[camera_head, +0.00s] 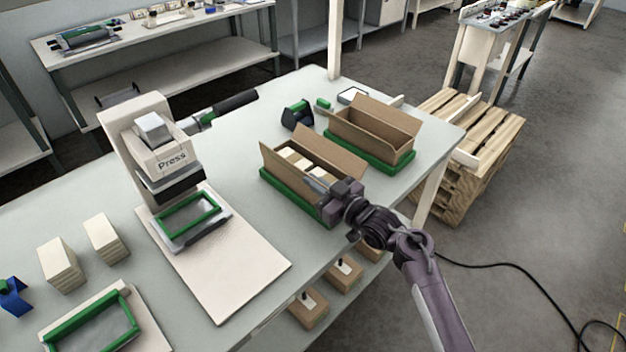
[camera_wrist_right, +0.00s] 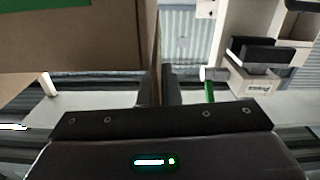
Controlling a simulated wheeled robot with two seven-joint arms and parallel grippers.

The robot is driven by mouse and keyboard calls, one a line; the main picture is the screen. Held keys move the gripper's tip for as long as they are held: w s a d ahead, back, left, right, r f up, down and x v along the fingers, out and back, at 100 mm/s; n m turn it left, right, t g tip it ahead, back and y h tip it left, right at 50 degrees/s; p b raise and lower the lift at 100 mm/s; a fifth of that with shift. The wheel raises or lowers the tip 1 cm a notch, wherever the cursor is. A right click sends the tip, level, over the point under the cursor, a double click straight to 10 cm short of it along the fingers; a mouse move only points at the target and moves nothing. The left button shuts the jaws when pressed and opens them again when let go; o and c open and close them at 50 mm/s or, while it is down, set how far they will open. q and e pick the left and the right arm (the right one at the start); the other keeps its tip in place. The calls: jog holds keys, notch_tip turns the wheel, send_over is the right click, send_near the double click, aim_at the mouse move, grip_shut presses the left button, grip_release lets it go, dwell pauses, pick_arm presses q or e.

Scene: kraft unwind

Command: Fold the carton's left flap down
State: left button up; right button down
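The near carton (camera_head: 328,152) is an open brown box in a green tray (camera_head: 283,190) on the table. White blocks (camera_head: 298,159) lie inside it. Its left end flap (camera_head: 267,158) and long far flap stand up. My right gripper (camera_head: 316,185) is at the carton's front right part and hides some of it. In the right wrist view, a brown cardboard panel (camera_wrist_right: 75,45) fills the upper left, and a thin cardboard edge runs down by the close-set dark fingers (camera_wrist_right: 158,90). Whether they grip it is unclear. My left gripper is out of view.
A second open carton (camera_head: 375,128) stands in a green tray behind. A press (camera_head: 160,150) with a white board is to the left. White block stacks (camera_head: 62,265) and a green frame (camera_head: 90,320) lie front left. A pallet stack (camera_head: 470,150) stands right of the table.

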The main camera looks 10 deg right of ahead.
jog(key=shift+w+d+r+m, duration=0.1)
jog(key=shift+d+m, duration=0.05)
jog(key=shift+m, duration=0.35)
jog(key=c, duration=1.6)
grip_release()
jog(key=shift+c, duration=0.2)
jog(key=shift+s+d, duration=0.2)
jog(key=shift+s, duration=0.05)
jog(key=b+v, duration=0.1)
jog(key=v, duration=0.6)
